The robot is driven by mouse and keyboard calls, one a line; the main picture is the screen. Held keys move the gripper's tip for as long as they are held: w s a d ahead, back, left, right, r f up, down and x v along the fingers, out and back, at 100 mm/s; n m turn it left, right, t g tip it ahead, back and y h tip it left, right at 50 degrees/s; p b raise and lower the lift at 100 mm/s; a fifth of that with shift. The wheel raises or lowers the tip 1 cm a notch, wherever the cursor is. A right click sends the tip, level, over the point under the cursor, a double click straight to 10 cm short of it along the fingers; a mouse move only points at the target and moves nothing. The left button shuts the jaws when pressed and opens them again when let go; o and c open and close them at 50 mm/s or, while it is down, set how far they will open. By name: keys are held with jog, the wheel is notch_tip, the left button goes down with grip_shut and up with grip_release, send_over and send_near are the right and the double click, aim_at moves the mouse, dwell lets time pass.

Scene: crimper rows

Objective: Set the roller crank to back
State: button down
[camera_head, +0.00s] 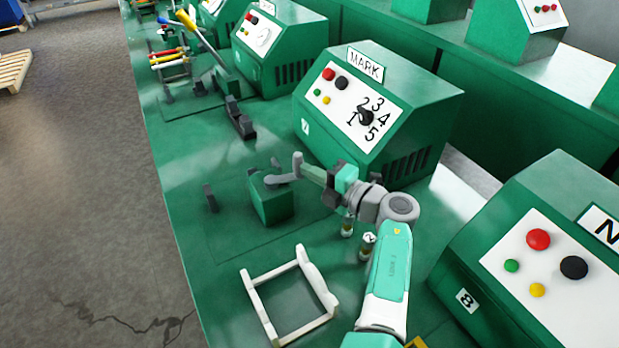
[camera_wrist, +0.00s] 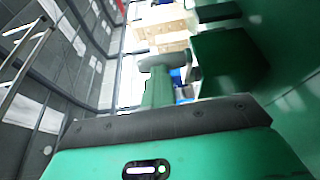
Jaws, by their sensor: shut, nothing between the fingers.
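The roller crank (camera_head: 280,180) is a grey arm on top of a small green block (camera_head: 272,204) on the bench, left of machine 7. An upright grey handle (camera_head: 297,165) stands at its right end. My gripper (camera_head: 306,171) reaches in from the right, with its narrow fingers shut and empty. The fingertips are at the handle's right side; I cannot tell whether they touch it. In the wrist view the shut fingers (camera_wrist: 157,92) point away from my gripper's body, and a grey crosswise piece lies at their far end.
Machine 7 (camera_head: 375,115), with a numbered dial and a MARK label, stands behind. A white frame (camera_head: 257,302) lies in front on the bench. Small cylinders (camera_head: 366,246) stand beside my arm. Machine 8 (camera_head: 530,230) is at the right. The bench's left edge is close.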

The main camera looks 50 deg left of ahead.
jog(key=s+d+r+p, duration=0.2)
jog(key=s+d+p, duration=0.2)
jog(key=s, duration=0.2)
jog(key=s+d+r+p, duration=0.3)
jog(key=s+d+p, duration=0.2)
jog(key=s, duration=0.2)
jog(key=shift+s, duration=0.15)
